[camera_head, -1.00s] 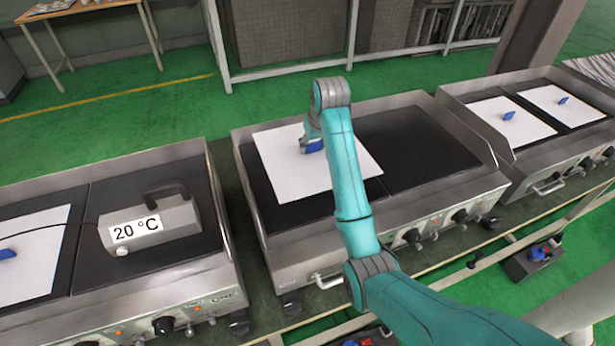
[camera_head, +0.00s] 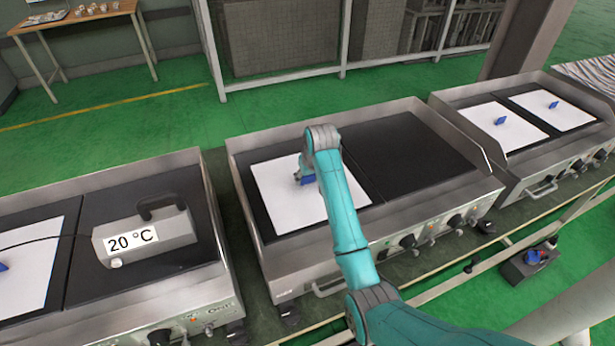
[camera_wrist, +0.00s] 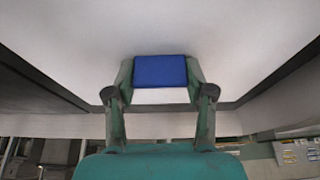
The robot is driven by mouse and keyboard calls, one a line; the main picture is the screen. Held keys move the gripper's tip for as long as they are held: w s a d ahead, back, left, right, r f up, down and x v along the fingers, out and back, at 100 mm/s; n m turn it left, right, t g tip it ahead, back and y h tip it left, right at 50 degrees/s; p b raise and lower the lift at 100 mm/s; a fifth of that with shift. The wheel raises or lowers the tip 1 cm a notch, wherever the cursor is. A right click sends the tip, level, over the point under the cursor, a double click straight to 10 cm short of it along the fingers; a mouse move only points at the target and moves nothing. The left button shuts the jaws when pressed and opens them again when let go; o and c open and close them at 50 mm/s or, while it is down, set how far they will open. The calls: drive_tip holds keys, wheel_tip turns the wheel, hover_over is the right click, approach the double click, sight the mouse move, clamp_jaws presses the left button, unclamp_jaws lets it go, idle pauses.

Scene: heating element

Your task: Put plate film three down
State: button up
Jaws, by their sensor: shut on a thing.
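My gripper (camera_head: 304,178) is shut on the blue handle (camera_head: 308,181) of a white plate film (camera_head: 283,208). The film lies flat over the left half of the middle griddle (camera_head: 425,150), with a dark strip of plate showing on its left. I cannot tell whether a small gap is left under it. My arm hides part of its right side. In the wrist view the blue handle (camera_wrist: 160,71) sits between the fingers (camera_wrist: 160,78), with the white sheet (camera_wrist: 230,40) behind it.
The middle griddle's right half is bare and dark, with raised metal walls around. The right griddle (camera_head: 590,145) bears two white films with blue handles. The left griddle (camera_head: 150,290) bears one film and a grey 20 °C device (camera_head: 150,238) with a black handle and cable.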

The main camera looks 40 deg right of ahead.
drive_tip(key=shift+f, duration=0.1)
drive_tip(key=o, duration=1.2)
drive_tip(key=shift+v, duration=6.15)
